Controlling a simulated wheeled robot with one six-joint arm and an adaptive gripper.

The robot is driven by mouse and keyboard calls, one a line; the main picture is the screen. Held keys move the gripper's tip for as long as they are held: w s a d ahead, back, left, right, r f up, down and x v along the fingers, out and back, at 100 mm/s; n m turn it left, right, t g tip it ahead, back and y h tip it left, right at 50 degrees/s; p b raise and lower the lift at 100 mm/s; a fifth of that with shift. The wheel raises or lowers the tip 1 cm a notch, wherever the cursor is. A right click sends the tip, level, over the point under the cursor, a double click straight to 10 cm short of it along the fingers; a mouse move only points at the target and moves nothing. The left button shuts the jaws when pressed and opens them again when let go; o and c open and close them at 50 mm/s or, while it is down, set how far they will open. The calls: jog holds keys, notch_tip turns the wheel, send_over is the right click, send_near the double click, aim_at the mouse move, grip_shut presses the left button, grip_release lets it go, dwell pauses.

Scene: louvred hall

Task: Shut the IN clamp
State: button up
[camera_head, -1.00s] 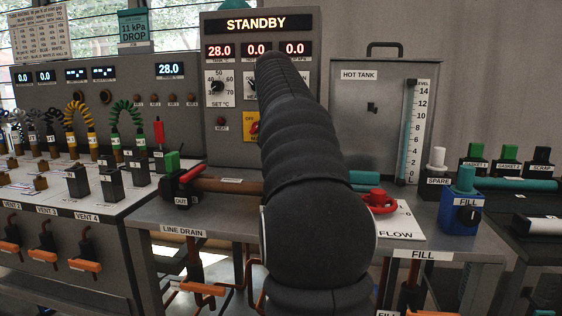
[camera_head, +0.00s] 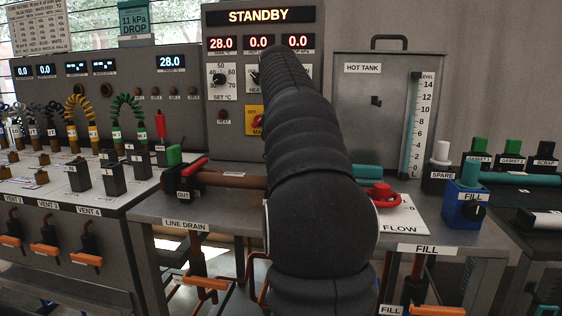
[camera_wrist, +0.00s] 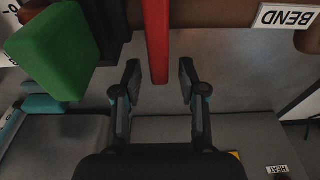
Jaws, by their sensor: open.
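In the wrist view my gripper (camera_wrist: 158,85) is open, its two fingers on either side of a red lever (camera_wrist: 157,45) with a gap on each side. A green block (camera_wrist: 57,50) is left of the lever, and a brown pipe labelled BEND (camera_wrist: 223,13) is behind and to the right. I take this as the IN clamp from the teal piece beyond it; no IN label shows. In the head view my arm hides my gripper and this clamp. The OUT clamp (camera_head: 184,182), with green block and red lever, is left of my arm.
The control panel (camera_head: 222,100) reads STANDBY and stands behind the bench. The hot tank (camera_head: 350,120) is at the back right. A red ring handle (camera_head: 380,194) and the blue FILL box (camera_head: 464,210) are right of my arm. Several vent levers line the left front.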

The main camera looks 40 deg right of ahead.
jog(key=r, duration=0.6)
jog(key=shift+s+a+r, duration=0.25)
jog(key=shift+a, duration=0.1)
jog(key=shift+s+a+r, duration=0.1)
jog(key=shift+r, duration=0.35)
jog(key=shift+a, duration=0.15)
